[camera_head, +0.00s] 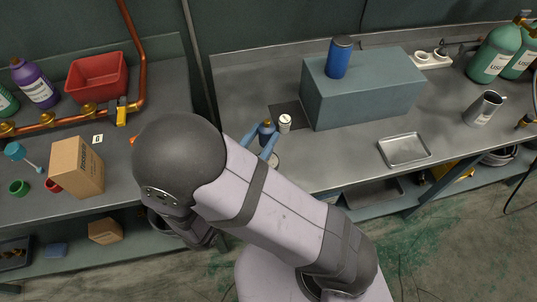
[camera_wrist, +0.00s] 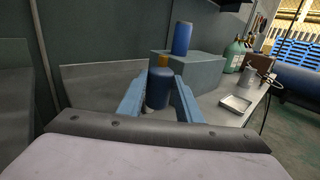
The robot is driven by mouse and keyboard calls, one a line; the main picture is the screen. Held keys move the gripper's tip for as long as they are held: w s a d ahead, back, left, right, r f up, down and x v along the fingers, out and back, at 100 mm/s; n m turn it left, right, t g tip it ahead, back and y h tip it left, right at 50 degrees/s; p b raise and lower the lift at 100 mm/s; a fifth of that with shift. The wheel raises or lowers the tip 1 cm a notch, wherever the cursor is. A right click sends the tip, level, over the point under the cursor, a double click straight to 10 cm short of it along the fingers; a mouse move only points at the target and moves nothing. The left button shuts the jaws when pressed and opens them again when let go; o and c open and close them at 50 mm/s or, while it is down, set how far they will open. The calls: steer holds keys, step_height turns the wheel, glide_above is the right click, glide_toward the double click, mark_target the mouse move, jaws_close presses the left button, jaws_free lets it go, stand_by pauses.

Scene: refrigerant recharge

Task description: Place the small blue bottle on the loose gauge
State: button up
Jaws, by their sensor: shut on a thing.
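The small blue bottle (camera_head: 266,128) with a brass-coloured cap is between the fingers of my gripper (camera_head: 262,139), above the middle bench. It also shows in the wrist view (camera_wrist: 158,92), upright, with my blue fingers (camera_wrist: 159,88) shut on its two sides. A pale round disc (camera_head: 274,160), possibly the loose gauge, lies just in front of my gripper and is partly hidden by my arm. I cannot tell for sure that it is the gauge. The gap between the bottle and the bench is not clear.
A small white can (camera_head: 285,123) stands right beside the bottle on a dark patch. A grey-blue box (camera_head: 365,95) behind carries a larger blue can (camera_head: 338,57). A metal tray (camera_head: 404,150) and a steel jug (camera_head: 483,108) stand to the right. Bench between is clear.

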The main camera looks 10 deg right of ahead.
steer(key=shift+s+d+r, duration=0.1)
steer(key=shift+s+r, duration=0.35)
steer(key=shift+s, duration=0.1)
steer(key=shift+f, duration=5.05)
steer(key=shift+f, duration=0.15)
steer(key=o, duration=1.1)
